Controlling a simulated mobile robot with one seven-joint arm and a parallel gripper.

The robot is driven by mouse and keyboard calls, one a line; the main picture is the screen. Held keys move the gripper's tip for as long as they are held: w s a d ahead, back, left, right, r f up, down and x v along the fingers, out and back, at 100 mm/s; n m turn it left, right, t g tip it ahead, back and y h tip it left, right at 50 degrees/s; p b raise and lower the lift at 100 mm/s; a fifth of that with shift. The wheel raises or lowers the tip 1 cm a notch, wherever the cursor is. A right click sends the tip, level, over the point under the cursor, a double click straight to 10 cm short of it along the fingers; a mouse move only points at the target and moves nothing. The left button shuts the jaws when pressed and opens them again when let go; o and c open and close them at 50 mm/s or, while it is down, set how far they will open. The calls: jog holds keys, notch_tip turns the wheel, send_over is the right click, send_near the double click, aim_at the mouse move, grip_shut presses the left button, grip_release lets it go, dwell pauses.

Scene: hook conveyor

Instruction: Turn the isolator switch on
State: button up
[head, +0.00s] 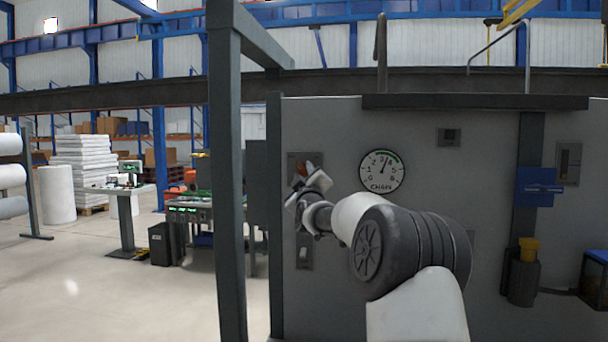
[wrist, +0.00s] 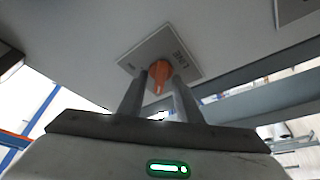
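The isolator switch is an orange rotary handle (wrist: 158,77) on a light square plate (wrist: 183,57), with lettering that seems to read "LINE". In the head view the orange handle (head: 303,168) shows only in part, behind my gripper (head: 312,182), on the left of the grey panel. In the wrist view the two fingers of my gripper (wrist: 158,82) stand apart, one on each side of the handle. Gaps show between the handle's narrow grip and the fingers. The handle's grip points down in the wrist view. I cannot tell how deep the fingers reach around it.
A round dial gauge (head: 382,171) is on the panel (head: 330,120), right of the switch. A small switch plate (head: 305,252) is below it. A dark post (head: 228,200) stands just left of the panel. A blue box (head: 538,187) and a yellow-topped holder (head: 524,275) are at right.

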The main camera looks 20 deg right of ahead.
grip_shut()
